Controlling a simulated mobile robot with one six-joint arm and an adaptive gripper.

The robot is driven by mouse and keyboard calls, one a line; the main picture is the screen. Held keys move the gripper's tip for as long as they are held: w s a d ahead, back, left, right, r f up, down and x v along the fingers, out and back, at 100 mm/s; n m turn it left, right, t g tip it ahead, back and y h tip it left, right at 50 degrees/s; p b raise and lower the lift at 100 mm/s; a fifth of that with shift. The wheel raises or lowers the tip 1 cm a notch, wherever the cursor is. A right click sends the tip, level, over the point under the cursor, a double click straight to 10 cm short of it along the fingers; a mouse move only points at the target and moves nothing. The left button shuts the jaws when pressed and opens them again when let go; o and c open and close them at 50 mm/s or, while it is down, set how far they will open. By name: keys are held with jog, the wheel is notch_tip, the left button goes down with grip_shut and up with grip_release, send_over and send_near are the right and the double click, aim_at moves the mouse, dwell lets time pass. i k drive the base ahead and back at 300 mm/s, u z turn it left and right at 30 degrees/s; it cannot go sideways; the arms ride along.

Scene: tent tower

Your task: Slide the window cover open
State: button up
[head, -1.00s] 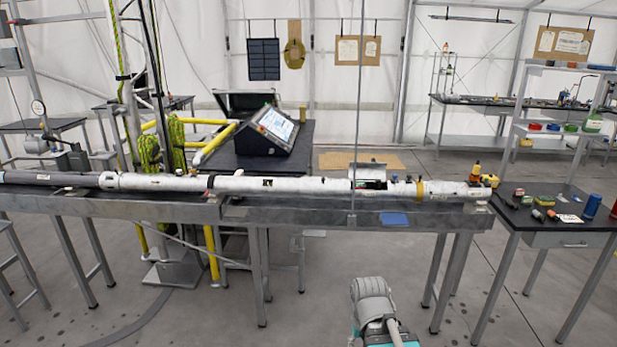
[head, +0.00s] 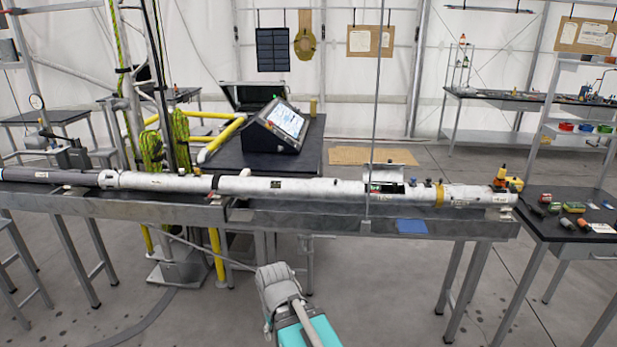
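A long white tube (head: 320,189) lies along the bench at about mid-height in the head view. A small dark window-like patch (head: 276,184) shows on its middle stretch. I cannot make out a separate sliding cover there. Further right, a curved white flap (head: 391,170) stands raised over an opening (head: 386,188) with dark and green parts inside. I cannot tell whether the flap is the window cover. A grey and teal part of my arm shows at the bottom centre, in front of the bench and apart from the tube. My gripper's fingers are not visible.
A thin vertical pole (head: 377,110) stands in front of the tube. A side table (head: 575,205) with small items adjoins at right. The floor in front is clear.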

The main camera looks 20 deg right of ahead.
aim_at(323, 188)
jog(key=z, duration=0.2)
jog(key=i, duration=1.25)
jog(key=z, duration=0.8)
